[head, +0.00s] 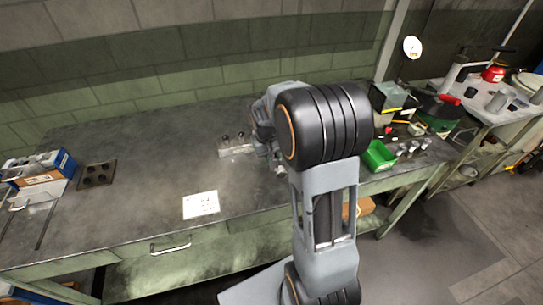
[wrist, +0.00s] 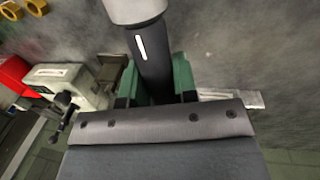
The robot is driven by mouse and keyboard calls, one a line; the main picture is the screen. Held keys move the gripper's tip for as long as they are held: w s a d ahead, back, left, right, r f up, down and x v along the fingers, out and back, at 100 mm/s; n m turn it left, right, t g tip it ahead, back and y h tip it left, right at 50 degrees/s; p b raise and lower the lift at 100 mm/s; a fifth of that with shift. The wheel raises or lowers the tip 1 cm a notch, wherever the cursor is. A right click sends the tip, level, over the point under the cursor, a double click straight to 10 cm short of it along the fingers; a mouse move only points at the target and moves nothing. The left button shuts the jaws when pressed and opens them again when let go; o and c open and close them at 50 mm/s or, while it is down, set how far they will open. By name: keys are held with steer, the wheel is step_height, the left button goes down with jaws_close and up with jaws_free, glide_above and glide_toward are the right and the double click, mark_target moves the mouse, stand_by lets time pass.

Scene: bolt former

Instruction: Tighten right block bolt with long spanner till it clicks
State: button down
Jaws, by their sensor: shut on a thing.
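A pale metal block (head: 235,150) with small dark upright bolts stands on the bench, just left of my arm in the head view. Its right end is close to or behind my gripper, so I cannot tell its right bolt clearly. A pale metal piece, likely the same block (wrist: 245,98), shows right of the fingers in the wrist view. My gripper (wrist: 160,90) has green fingers shut on a dark round handle (wrist: 150,55) with a white stripe and a pale end. Its working end is hidden, so contact with a bolt cannot be told. My arm mostly covers the gripper in the head view.
A white sheet (head: 201,205) lies near the bench front. A dark plate with holes (head: 97,174), a blue box (head: 55,163) and a thin dark bar (head: 46,226) are at left. A green bin (head: 379,156) stands right of my arm. The middle-left bench is clear.

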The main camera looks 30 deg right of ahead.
steer(key=shift+r, duration=0.25)
steer(key=shift+r+p, duration=1.95)
steer(key=shift+r, duration=0.4)
steer(key=shift+d, duration=0.1)
